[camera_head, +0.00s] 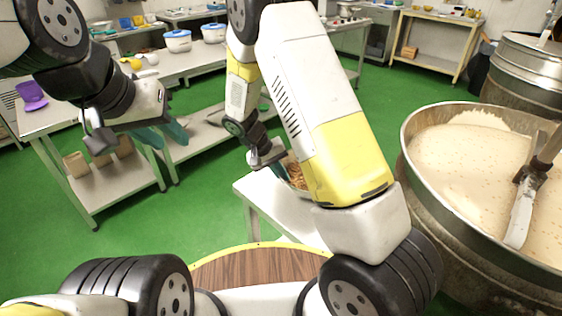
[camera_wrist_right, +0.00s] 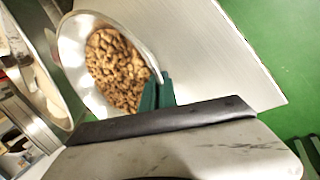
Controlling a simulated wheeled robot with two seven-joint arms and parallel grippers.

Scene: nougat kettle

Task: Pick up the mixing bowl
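The mixing bowl is a shiny metal bowl full of brown nuts. In the right wrist view the bowl (camera_wrist_right: 74,48) fills the upper left. In the head view the bowl (camera_head: 298,180) is mostly hidden behind my right arm, at the white table. My right gripper (camera_wrist_right: 157,92) has its teal fingers close together at the bowl's rim, one inside and one outside, and looks shut on it. In the head view the right gripper (camera_head: 279,166) is partly hidden. I cannot tell whether the bowl touches the table. My left gripper (camera_head: 164,136) is open and empty at the left.
The white table (camera_head: 262,205) stands below the bowl. A large metal kettle (camera_head: 408,140) of pale nougat with a paddle is at the right. A round wooden top (camera_head: 240,268) is in front. Steel benches (camera_head: 188,65) line the back left. Green floor is clear between.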

